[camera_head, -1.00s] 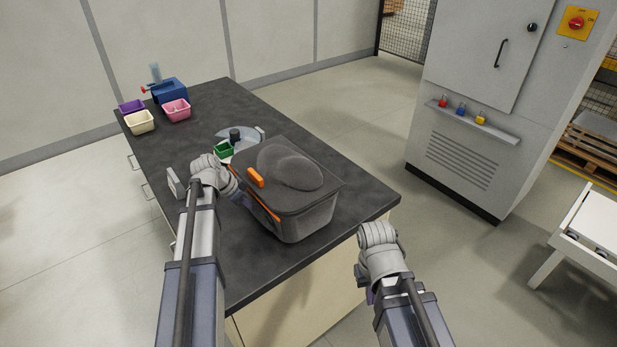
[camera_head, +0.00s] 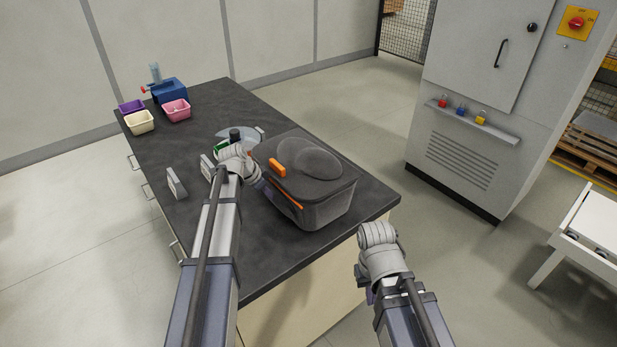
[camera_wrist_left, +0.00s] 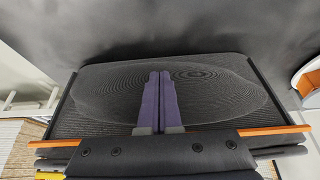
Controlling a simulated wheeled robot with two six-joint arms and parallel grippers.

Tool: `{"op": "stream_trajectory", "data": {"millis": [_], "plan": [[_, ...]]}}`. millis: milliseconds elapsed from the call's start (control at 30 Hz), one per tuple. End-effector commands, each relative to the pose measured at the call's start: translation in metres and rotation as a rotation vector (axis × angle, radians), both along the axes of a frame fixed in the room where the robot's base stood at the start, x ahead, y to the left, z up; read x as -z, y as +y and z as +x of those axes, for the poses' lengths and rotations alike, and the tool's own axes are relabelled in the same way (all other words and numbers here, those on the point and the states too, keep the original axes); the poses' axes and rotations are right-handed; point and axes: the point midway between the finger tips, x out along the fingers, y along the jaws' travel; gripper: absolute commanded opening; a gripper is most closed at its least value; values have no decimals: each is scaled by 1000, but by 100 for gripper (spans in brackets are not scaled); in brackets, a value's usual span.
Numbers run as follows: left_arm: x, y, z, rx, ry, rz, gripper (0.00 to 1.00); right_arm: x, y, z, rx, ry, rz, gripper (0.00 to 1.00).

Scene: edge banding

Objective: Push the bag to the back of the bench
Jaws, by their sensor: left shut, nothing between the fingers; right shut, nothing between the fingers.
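The bag (camera_head: 325,205) is dark grey with a domed top and orange trim. It stands upright on the dark bench top (camera_head: 225,262), near the bench's right edge. My left gripper (camera_head: 262,184) is at the bag's left side, low down; the arm partly hides the contact. In the left wrist view, its purple fingers (camera_wrist_left: 158,100) are shut with nothing between them, in front of the bag's dark ribbed face (camera_wrist_left: 220,90). I cannot tell whether they touch it. My right gripper (camera_head: 369,296) is shut and empty, off the bench's near right corner, mostly hidden by its wrist.
Two small grey upright plates (camera_head: 176,184) stand left of my left arm. Purple, cream (camera_head: 140,121) and pink bins and a blue device (camera_head: 170,90) occupy the far left end.

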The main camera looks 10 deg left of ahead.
Motion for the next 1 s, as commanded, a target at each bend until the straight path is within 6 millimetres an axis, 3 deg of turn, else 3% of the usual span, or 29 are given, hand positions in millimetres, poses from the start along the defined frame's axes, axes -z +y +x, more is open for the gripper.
{"op": "stream_trajectory", "data": {"millis": [1000], "plan": [[0, -52, 61, 2, -2, -1, 0, 0, 0, 0, 0, 0, 0, 0]]}}
